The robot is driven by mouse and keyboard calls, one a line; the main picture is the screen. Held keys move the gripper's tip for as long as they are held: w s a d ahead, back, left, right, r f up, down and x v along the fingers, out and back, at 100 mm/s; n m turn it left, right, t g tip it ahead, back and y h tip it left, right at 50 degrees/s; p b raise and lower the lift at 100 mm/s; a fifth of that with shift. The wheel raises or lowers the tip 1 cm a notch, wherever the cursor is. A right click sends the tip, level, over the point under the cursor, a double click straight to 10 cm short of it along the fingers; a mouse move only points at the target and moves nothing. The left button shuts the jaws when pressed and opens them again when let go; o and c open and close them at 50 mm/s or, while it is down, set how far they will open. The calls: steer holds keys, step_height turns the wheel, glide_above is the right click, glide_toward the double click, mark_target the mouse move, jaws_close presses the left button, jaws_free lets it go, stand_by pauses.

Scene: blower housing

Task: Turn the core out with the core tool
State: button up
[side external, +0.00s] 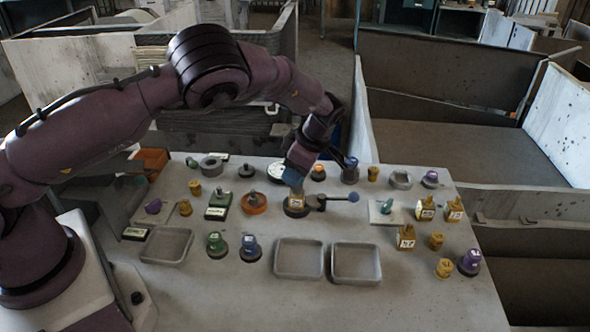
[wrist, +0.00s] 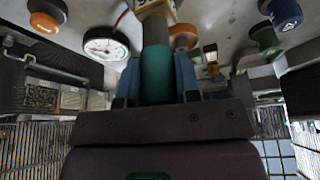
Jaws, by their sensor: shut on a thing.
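My gripper (side external: 294,177) points down over the middle of the table. In the wrist view my gripper (wrist: 158,80) has its blue fingers shut on the teal handle of the core tool (wrist: 157,72). The tool's dark shaft runs from the handle toward a yellow labelled part (wrist: 148,4). In the side view this yellow labelled part (side external: 296,201) sits on a dark round base (side external: 294,211), directly below my gripper. I cannot tell how far the tool's tip is seated in it; the contact is hidden.
A dark lever with a blue ball knob (side external: 353,197) sticks out right of the base. A white dial gauge (wrist: 105,46) is close by. An orange-based part (side external: 254,203) stands left. Grey trays (side external: 299,277) lie in front. Several yellow labelled parts (side external: 406,238) stand at right.

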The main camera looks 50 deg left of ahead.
steer(key=shift+n+g, duration=0.3)
steer(key=shift+n, duration=0.7)
steer(key=shift+s+n+g+h, duration=0.15)
steer(key=shift+n+g+h, duration=0.35)
steer(key=shift+n, duration=0.7)
steer(key=shift+n+h, duration=0.3)
steer(key=shift+n, duration=0.5)
steer(key=shift+s+d+n+g+h, duration=0.15)
steer(key=shift+n+g+h, duration=0.15)
steer(key=shift+n, duration=0.7)
steer(key=shift+r, duration=3.55)
